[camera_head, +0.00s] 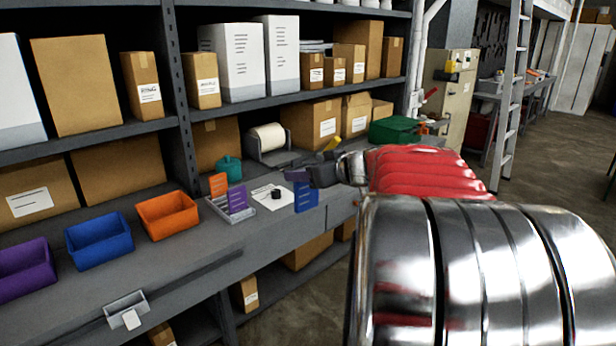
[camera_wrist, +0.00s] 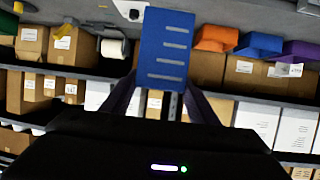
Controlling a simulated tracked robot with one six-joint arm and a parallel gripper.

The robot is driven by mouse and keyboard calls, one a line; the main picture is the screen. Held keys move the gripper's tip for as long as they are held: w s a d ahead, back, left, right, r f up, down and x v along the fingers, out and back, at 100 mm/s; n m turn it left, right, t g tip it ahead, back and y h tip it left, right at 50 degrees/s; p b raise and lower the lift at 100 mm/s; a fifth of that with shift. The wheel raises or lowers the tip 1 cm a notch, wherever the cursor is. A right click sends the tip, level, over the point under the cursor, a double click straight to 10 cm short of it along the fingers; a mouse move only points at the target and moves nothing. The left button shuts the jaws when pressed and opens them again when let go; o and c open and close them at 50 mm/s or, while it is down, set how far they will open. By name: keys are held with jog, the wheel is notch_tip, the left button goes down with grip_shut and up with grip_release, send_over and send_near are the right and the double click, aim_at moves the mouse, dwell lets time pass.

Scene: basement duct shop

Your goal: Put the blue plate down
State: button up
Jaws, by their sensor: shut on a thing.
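The blue plate (camera_head: 306,196) is a flat slotted piece standing roughly upright at the front edge of the bench, right of the white paper. It also shows in the wrist view (camera_wrist: 166,45), between the dark fingers. My gripper (camera_head: 308,178) is shut on its upper part in the head view. I cannot tell whether the plate's lower edge touches the bench. A grey holder (camera_head: 232,212) to the left carries an orange plate (camera_head: 218,185) and a purple plate (camera_head: 238,199).
White paper (camera_head: 262,200) with a small black object (camera_head: 276,194) lies beside the holder. Orange (camera_head: 168,215), blue (camera_head: 98,240) and purple (camera_head: 24,270) bins stand left. A teal object (camera_head: 230,168), paper roll (camera_head: 268,138) and green case (camera_head: 394,130) sit behind. The bench front is mostly bare.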

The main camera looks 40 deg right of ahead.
jog(key=w+a+f, duration=1)
jog(key=a, duration=0.2)
jog(key=a+f, duration=0.7)
jog(key=a, duration=0.3)
jog(key=a+f+y, duration=0.1)
jog(key=a+f, duration=0.6)
jog(key=a, duration=0.4)
jog(key=shift+w+a+f+n, duration=0.15)
jog(key=shift+a+n, duration=0.1)
jog(key=shift+n, duration=0.15)
